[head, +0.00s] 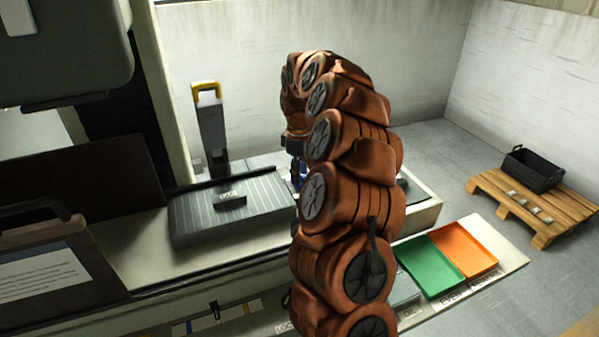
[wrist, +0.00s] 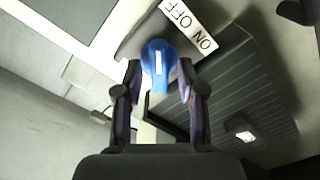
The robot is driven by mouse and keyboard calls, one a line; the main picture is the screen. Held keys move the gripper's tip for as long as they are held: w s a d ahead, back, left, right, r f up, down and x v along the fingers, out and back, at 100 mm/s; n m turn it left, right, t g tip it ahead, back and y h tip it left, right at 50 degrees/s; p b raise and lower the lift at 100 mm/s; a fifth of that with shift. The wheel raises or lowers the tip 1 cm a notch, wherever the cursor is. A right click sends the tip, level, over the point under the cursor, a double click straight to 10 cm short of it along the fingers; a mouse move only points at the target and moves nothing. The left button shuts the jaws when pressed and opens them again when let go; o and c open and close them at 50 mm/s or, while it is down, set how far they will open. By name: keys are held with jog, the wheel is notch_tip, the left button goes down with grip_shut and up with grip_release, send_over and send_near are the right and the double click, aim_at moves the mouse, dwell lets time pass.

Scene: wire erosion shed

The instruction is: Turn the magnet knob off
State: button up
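The blue magnet knob (wrist: 158,62) is in the wrist view, with a white pointer stripe running up and down the picture. A white label (wrist: 190,26) reading ON and OFF lies beside it, up and to the right. My gripper (wrist: 158,70) is open, one finger on each side of the knob. Narrow gaps seem to show, but I cannot tell whether either finger touches. The ribbed grey magnet plate (wrist: 225,95) lies to the right in the wrist view and left of my arm in the head view (head: 262,192). My arm hides most of the gripper there.
A small labelled block (head: 230,201) sits on the plate. A yellow-topped upright post (head: 209,118) stands behind it. Green (head: 430,265) and orange (head: 464,250) trays lie at the right. A black crate (head: 533,169) stands on a wooden pallet (head: 500,189) farther right.

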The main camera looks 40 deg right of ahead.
jog(key=shift+r, duration=0.1)
notch_tip(320, 180, up, 12)
dwell(0.9)
dwell(0.5)
jog(key=s+a+m, duration=0.1)
jog(key=s+a, duration=0.6)
jog(key=a, duration=0.3)
jog(key=s+a, duration=0.7)
jog(key=a, duration=0.3)
jog(key=s+a+f+m, duration=0.1)
jog(key=s+a+f, duration=0.1)
jog(key=s, duration=0.5)
jog(key=s+a+f+m+g, duration=0.1)
jog(key=s+a+f+m, duration=0.1)
jog(key=s+f, duration=0.2)
jog(key=s+a+f+m, duration=0.2)
jog(key=s+f, duration=0.1)
jog(key=s, duration=0.8)
jog(key=shift+a+f+g, duration=0.2)
jog(key=shift+f+g, duration=0.1)
jog(key=shift+g, duration=0.1)
